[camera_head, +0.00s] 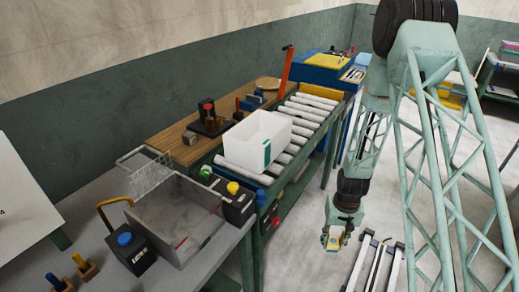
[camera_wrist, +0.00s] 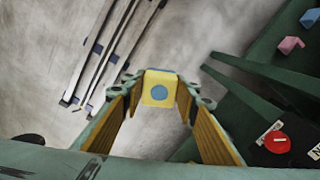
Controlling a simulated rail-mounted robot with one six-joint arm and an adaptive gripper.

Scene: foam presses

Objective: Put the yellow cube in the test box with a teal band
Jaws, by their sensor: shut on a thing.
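The yellow cube (camera_head: 333,242) is between the fingers of my gripper (camera_head: 336,238), which is shut on it. In the wrist view the yellow cube (camera_wrist: 160,78) shows a blue round spot on its face, with a finger on each side. My gripper hangs over the open floor, to the right of the conveyor. The white open-topped box (camera_head: 238,146) with a teal vertical band on its front stands upright on the rollers, left of and above my gripper in the picture. Its inside bottom is hidden.
The roller conveyor (camera_head: 313,107) runs beside a wooden bench. A grey metal bin (camera_head: 160,222) with a wire basket stands at the near left. A black box with a yellow button (camera_head: 233,188) is beside it. Metal rails (camera_head: 376,262) stand near the floor below my gripper.

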